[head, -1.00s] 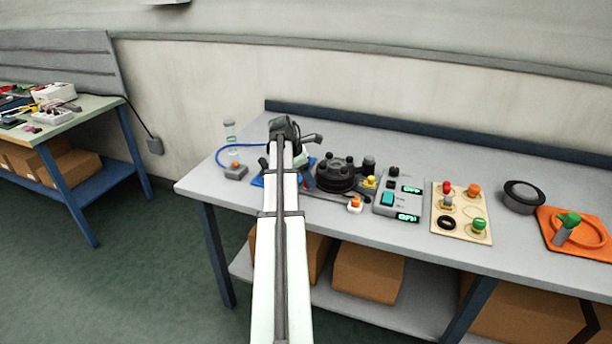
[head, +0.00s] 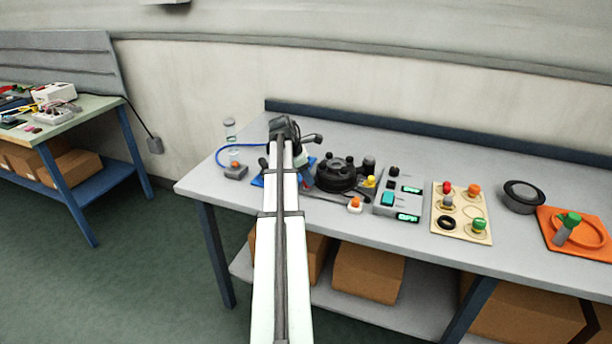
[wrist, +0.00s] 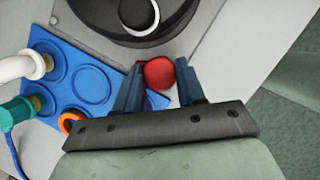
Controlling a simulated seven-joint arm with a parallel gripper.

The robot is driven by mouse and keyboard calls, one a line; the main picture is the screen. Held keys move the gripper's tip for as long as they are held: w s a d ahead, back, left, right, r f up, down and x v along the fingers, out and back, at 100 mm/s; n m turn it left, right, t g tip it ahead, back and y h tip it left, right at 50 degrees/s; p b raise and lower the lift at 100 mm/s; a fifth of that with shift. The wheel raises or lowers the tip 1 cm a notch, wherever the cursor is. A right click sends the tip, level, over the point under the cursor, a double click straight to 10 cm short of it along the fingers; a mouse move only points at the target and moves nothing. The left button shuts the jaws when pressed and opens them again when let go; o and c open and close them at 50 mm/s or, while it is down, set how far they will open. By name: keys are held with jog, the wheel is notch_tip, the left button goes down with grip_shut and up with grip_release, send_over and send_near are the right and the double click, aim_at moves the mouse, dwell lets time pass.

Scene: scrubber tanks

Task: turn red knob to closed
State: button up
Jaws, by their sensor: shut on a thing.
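In the wrist view the red knob (wrist: 158,73) is a small round red ball. It sits between the two blue fingers of my gripper (wrist: 159,80), which is shut on it. A dark round unit (wrist: 185,8) with a light ring lies just beyond the knob. In the head view my arm runs over the bench, and its dark wrist hides the knob and the fingertips. I cannot read the knob's turn position.
A blue plate (wrist: 85,75) with round recesses, a white fitting (wrist: 22,66), a teal fitting (wrist: 18,112) and an orange ring (wrist: 70,122) lie left of my gripper. In the head view a black multi-knob unit (head: 338,176), a grey display box (head: 397,200) and a button board (head: 458,211) stand to the right.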

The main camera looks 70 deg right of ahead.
jog(key=shift+d+m, duration=0.1)
jog(key=shift+m, duration=0.2)
jog(key=m+y, duration=0.1)
jog(key=m, duration=0.2)
jog(key=m+g+y, duration=0.1)
jog(key=m, duration=0.1)
jog(key=shift+w+d+m, duration=0.1)
jog(key=shift+d+m, duration=0.1)
jog(key=shift+m, duration=0.2)
jog(key=m+y, duration=0.1)
jog(key=m, duration=0.2)
jog(key=shift+y, duration=0.3)
jog(key=shift+d+m+t+y, duration=0.1)
jog(key=shift+m+t+y, duration=0.45)
jog(key=shift+m, duration=1.55)
jog(key=shift+g+y, duration=0.25)
jog(key=o, duration=1.1)
jog(key=shift+c, duration=0.2)
